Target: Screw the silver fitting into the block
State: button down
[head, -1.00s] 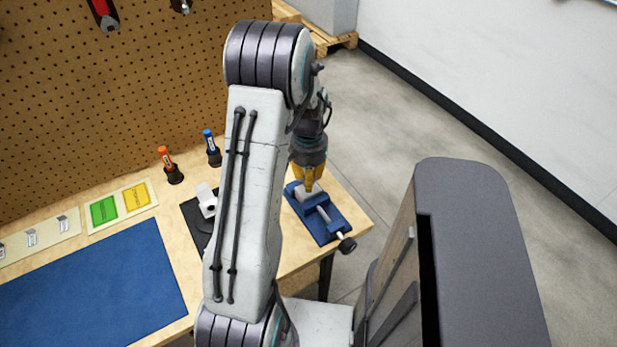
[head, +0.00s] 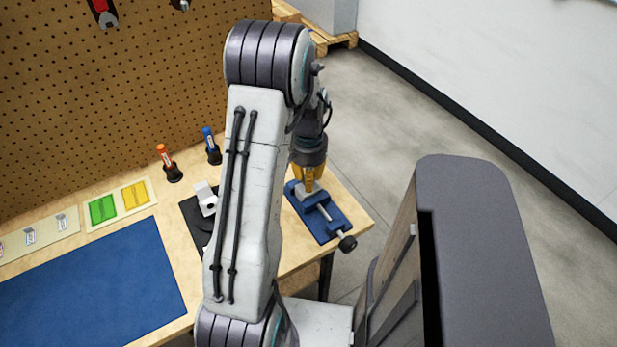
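A blue vise (head: 330,225) stands near the right end of the bench, with a silver screw bar and a dark handle end. A pale grey block (head: 300,192) shows in part between its jaws; my gripper hides the rest. My gripper (head: 309,183) points down right over the block, its yellow fingers at or just above the block's top. The silver fitting cannot be made out; the fingers and the wrist cover that spot. Whether the fingers are shut on it cannot be told at this size.
A white and grey part (head: 206,199) is on a black mat (head: 190,212), partly behind my arm. Orange (head: 167,160) and blue (head: 210,146) handled tools stand in dark holders. Green and yellow trays (head: 119,206) and a blue mat (head: 95,285) lie left. A pegboard (head: 100,120) rises behind.

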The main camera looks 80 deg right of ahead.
jog(key=shift+f+b, duration=0.45)
jog(key=shift+b, duration=0.05)
dwell(0.8)
jog(key=m, duration=0.3)
jog(key=shift+m, duration=0.4)
jog(key=shift+f+b, duration=0.1)
jog(key=shift+b, duration=0.25)
jog(key=shift+f, duration=0.1)
